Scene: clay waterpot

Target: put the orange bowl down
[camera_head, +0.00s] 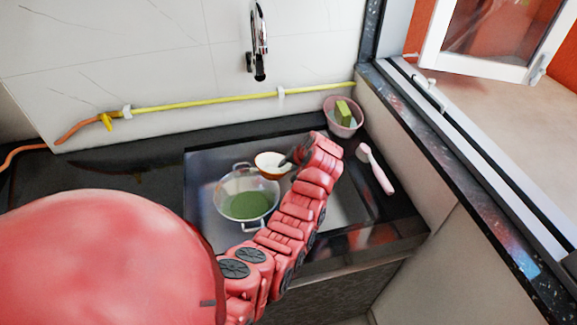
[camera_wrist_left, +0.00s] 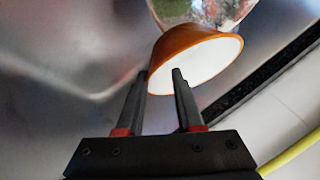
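The orange bowl (camera_wrist_left: 196,41), with a white inside, is at the tips of my left gripper (camera_wrist_left: 162,74) in the left wrist view. One finger overlaps the white inside, and the other is beside the outer wall. A gap shows between the fingers, with part of the bowl's rim in it. In the head view the bowl (camera_head: 271,173) sits just behind and right of the colander, with its white inside facing up; whether it rests on the surface is unclear. My left gripper (camera_head: 288,157) is at its right side. My right gripper is not in view.
A clear colander (camera_head: 229,189) with a green bottom stands close in front of the bowl. A pink container (camera_head: 333,121) with a green sponge is in the back corner, and a pink-handled brush (camera_head: 381,180) lies at the right. A faucet (camera_head: 259,45) hangs above.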

